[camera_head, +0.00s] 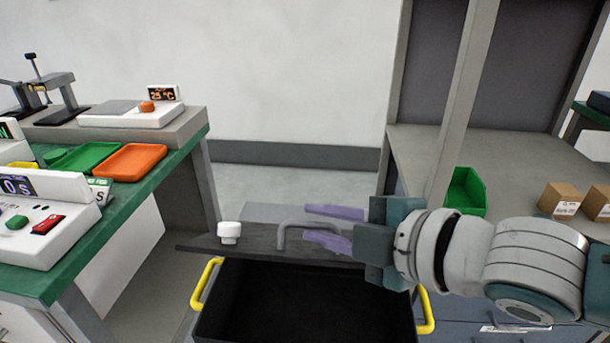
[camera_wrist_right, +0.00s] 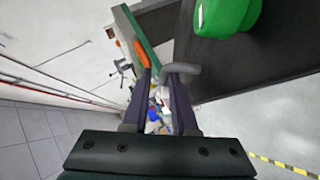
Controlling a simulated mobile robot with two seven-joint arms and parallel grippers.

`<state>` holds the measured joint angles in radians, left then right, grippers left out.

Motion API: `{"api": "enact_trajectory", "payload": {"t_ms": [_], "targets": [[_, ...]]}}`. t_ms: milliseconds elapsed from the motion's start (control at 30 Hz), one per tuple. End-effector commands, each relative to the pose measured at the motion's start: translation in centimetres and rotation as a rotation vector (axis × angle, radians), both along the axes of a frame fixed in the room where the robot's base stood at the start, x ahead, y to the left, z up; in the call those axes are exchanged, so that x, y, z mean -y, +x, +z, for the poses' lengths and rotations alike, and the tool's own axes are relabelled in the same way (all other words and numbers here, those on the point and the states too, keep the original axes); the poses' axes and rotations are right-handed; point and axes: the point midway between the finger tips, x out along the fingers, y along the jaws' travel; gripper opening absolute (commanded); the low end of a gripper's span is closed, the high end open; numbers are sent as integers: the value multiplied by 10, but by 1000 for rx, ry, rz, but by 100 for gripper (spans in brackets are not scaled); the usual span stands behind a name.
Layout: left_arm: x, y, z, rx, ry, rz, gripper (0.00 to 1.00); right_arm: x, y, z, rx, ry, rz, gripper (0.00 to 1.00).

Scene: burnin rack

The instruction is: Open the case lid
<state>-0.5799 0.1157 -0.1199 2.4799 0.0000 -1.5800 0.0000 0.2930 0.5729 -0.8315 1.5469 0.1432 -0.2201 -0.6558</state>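The case (camera_head: 310,300) is a black box with yellow side handles at the bottom centre of the head view, its dark inside showing. A dark flat lid (camera_head: 258,244) lies along its far edge, with a white knob (camera_head: 229,233) and a grey bent handle (camera_head: 283,236). My right gripper (camera_head: 322,225) comes in from the right; its two purple fingers are apart near the handle's right end. In the wrist view the fingers (camera_wrist_right: 160,75) show a gap, and the handle (camera_wrist_right: 183,68) is by the right fingertip. I cannot tell whether they touch. My left gripper is out of view.
A green-edged bench (camera_head: 130,195) with trays and instruments stands at left. A shelf unit (camera_head: 412,150) with a green bin (camera_head: 467,190) and cardboard boxes (camera_head: 560,198) stands at right. Floor shows behind the case. The wrist view has a green rounded thing (camera_wrist_right: 228,14) on a dark surface.

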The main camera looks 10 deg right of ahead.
Motion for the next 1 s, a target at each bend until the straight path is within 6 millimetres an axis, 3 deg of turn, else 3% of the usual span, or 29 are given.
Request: {"api": "enact_trajectory", "payload": {"t_ms": [300,833,1000], "targets": [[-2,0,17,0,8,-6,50,30,-48,25,-2,-1,0,25],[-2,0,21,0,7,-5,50,36,-59,32,-4,5,-6,25],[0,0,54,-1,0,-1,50,27,-72,61,-145,103,-151,25]]}}
